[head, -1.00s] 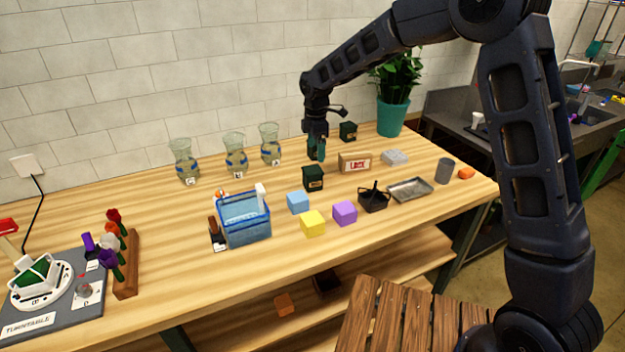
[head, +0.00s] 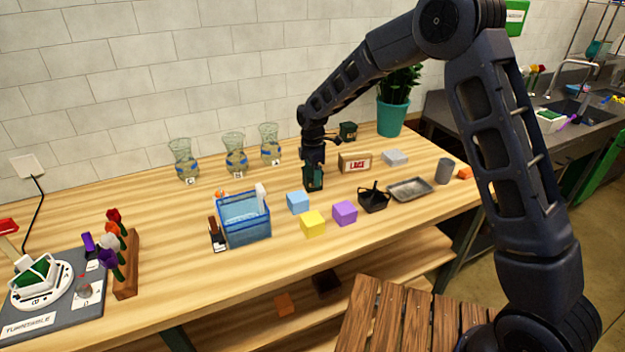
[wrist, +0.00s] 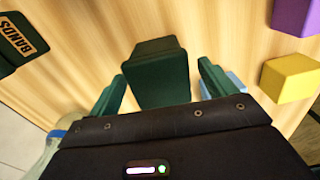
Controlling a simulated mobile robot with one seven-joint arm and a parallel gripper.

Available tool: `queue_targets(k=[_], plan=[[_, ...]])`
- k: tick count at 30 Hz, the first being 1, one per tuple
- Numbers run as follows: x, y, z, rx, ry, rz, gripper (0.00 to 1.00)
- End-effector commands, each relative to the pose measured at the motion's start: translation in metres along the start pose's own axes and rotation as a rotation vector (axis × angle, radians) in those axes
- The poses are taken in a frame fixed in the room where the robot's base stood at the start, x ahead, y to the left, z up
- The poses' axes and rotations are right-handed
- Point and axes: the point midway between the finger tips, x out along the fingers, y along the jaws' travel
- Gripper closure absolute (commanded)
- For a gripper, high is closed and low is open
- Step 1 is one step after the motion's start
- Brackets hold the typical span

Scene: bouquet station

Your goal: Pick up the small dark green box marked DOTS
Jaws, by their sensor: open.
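A small dark green box (head: 314,185) stands on the wooden table in the head view, its upper part hidden by my gripper (head: 313,168). In the wrist view the dark green box (wrist: 158,72) lies between the two green fingers, with a visible gap on either side. No lettering can be read on the faces that show, so I cannot confirm DOTS. My gripper is open and pointing down over this box. A similar dark box (head: 348,131) stands farther back in the head view.
Blue (head: 297,202), yellow (head: 312,223) and purple (head: 345,212) blocks stand in front of the box. Glass vases (head: 236,158) stand behind left. Bare table lies between.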

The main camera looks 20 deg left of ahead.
Motion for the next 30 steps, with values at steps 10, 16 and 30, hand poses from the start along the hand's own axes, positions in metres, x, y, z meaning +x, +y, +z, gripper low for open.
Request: queue_targets(k=[10,16,30], plan=[[0.0166,0.0003,0.0003,0.001,0.0,0.001,0.16],[0.0164,0.0003,0.0003,0.001,0.0,0.002,0.5],[0.0077,0.001,0.0006,0.001,0.001,0.004,0.66]])
